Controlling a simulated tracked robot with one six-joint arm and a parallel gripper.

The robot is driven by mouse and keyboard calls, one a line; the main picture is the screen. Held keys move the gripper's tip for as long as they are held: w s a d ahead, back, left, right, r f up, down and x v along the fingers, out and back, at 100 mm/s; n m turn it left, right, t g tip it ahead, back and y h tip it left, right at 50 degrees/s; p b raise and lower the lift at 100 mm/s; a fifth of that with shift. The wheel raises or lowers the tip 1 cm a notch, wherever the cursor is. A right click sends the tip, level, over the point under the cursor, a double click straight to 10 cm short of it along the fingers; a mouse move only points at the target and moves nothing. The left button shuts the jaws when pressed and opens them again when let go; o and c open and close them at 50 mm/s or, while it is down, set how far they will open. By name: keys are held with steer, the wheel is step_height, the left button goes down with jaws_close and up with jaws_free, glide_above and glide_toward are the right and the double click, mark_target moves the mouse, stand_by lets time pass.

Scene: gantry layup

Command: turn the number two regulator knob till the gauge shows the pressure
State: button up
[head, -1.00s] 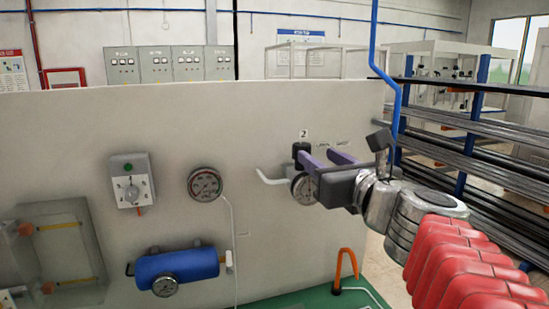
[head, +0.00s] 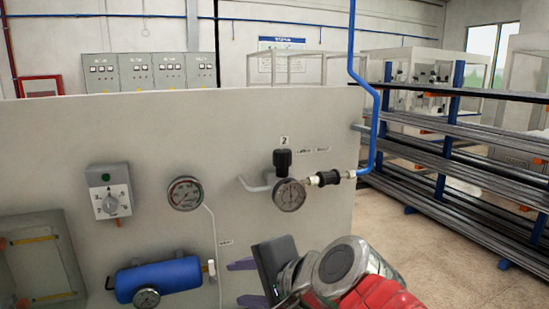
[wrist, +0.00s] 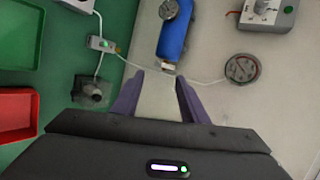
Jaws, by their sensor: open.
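The black regulator knob (head: 282,161) stands upright under the "2" label (head: 284,141) on the grey panel in the head view. Its round gauge (head: 289,195) is just below it; the reading is too small to tell. My gripper (head: 238,282) is below and left of the knob, clear of it, with purple fingers apart and nothing between them. In the wrist view the open fingers (wrist: 160,82) point toward the blue tank (wrist: 172,42); the knob does not show there.
Another gauge (head: 185,193), a grey dial box (head: 110,191) and the blue tank (head: 158,278) are on the panel's left. A black fitting (head: 329,178) and blue pipe (head: 377,120) are right of the regulator. Red (wrist: 17,154) and green trays lie at left in the wrist view.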

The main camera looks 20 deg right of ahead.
steer(key=s+d+f+n+g+h, duration=0.3)
steer(key=s+f+n, duration=0.7)
steer(key=n, duration=0.5)
steer(key=shift+f+g+h, duration=0.5)
steer(key=shift+f+g, duration=0.4)
